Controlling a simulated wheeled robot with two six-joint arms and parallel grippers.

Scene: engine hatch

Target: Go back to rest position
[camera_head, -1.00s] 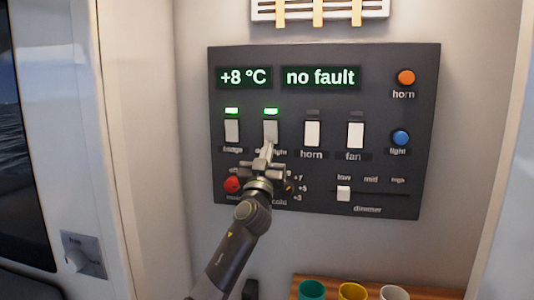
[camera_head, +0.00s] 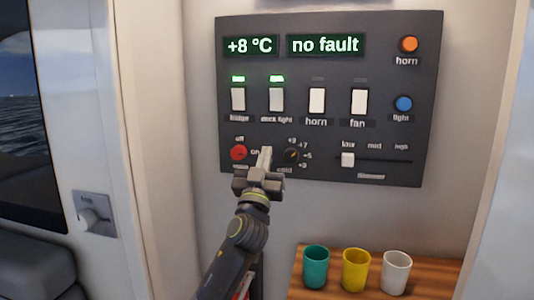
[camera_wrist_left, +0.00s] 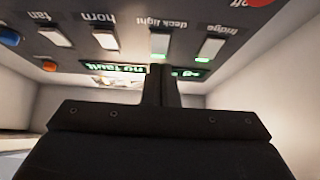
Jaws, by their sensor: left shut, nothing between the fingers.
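My left gripper (camera_head: 265,158) points up in front of the lower left of the dark control panel (camera_head: 300,128), between the red knob (camera_head: 239,153) and the dial (camera_head: 291,155). Its fingers are shut together with nothing between them. In the left wrist view the shut fingers (camera_wrist_left: 162,84) stand before the panel, which appears upside down. The fridge switch (camera_head: 238,99) and deck light switch (camera_head: 276,99) have green lights lit above them. The horn switch (camera_head: 317,100) and fan switch (camera_head: 359,101) have dark lights. Whether the fingers touch the panel is not clear. My right gripper is not in view.
A teal cup (camera_head: 316,266), a yellow cup (camera_head: 355,269) and a white cup (camera_head: 396,272) stand on a wooden shelf (camera_head: 437,280) at lower right. A wall switch (camera_head: 95,215) is at left. The wall right of the panel is bare.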

